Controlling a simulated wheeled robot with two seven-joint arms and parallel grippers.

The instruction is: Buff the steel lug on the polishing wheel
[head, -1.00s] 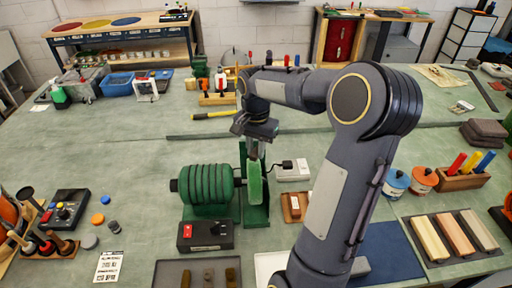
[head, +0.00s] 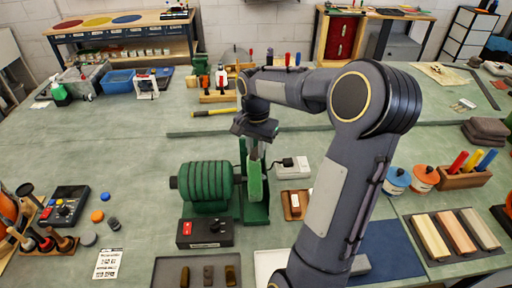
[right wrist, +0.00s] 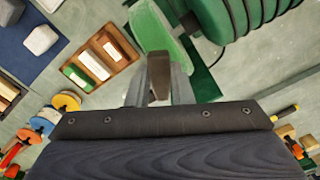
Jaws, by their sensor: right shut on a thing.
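My right gripper (head: 254,152) is above the polishing wheel (head: 254,182), pointing down. It is shut on the steel lug (right wrist: 158,78), a small dark grey metal piece between the fingertips in the right wrist view. The wheel is light green; it shows nearly edge-on in the head view and as a pale green disc (right wrist: 152,28) in the right wrist view. The lug's tip overlaps the wheel's near edge there; I cannot tell whether they touch. The wheel sits beside a ribbed green motor (head: 206,182). My left gripper is not in view.
A dark switch box (head: 205,232) with a red switch stands in front of the motor. A wooden tray (head: 294,203) and a white plugged box (head: 292,168) lie right of the wheel. A shallow dark tray (head: 170,272) is at the front.

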